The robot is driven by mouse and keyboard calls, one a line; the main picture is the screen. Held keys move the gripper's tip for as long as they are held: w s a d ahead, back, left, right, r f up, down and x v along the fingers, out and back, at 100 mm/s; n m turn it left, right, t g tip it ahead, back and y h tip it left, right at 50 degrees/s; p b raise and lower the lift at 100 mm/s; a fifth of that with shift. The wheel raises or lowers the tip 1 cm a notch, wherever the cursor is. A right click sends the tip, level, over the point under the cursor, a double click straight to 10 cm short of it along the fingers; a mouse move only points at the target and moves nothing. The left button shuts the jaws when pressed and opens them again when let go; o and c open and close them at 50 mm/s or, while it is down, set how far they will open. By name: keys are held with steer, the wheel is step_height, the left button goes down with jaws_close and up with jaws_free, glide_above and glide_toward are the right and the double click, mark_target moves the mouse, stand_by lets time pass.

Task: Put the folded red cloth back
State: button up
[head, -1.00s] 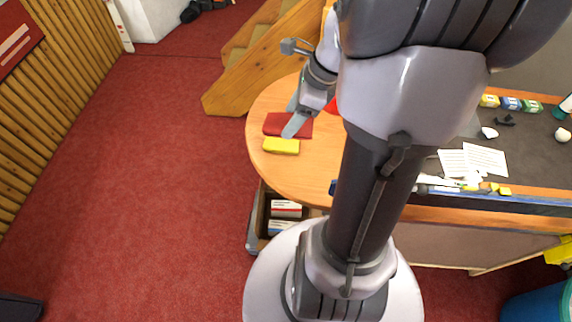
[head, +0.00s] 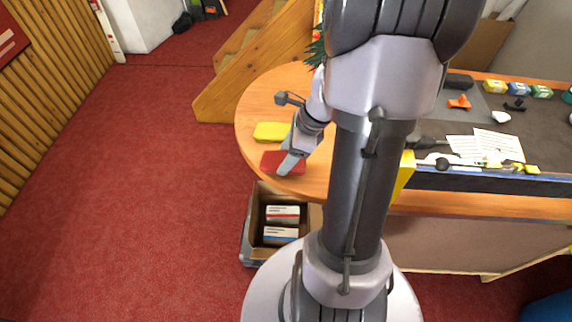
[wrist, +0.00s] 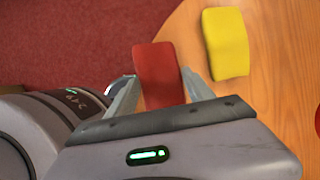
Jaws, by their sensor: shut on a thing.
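The folded red cloth (head: 270,162) is at the front left of the round wooden table end. My gripper (head: 288,165) is shut on it, with one finger along each side in the wrist view (wrist: 160,88). In that view the red cloth (wrist: 156,66) overlaps the table's curved edge. I cannot tell whether it touches the tabletop or is held just above it. A folded yellow cloth (head: 271,131) lies on the table just behind the red one. The yellow cloth (wrist: 225,43) is to the right in the wrist view, apart from the red one.
An open box (head: 250,232) with small cartons stands on the floor below the table's front edge. Wooden stairs (head: 222,98) are behind the table. Papers (head: 485,146), small bottles (head: 518,88) and tools crowd the bench at right. The table left of the yellow cloth is bare.

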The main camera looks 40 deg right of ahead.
step_height(320, 180, down, 2)
steer(key=shift+f+b, duration=0.2)
steer(key=shift+b, duration=0.1)
steer(key=shift+c, duration=0.7)
steer(key=o, duration=1.3)
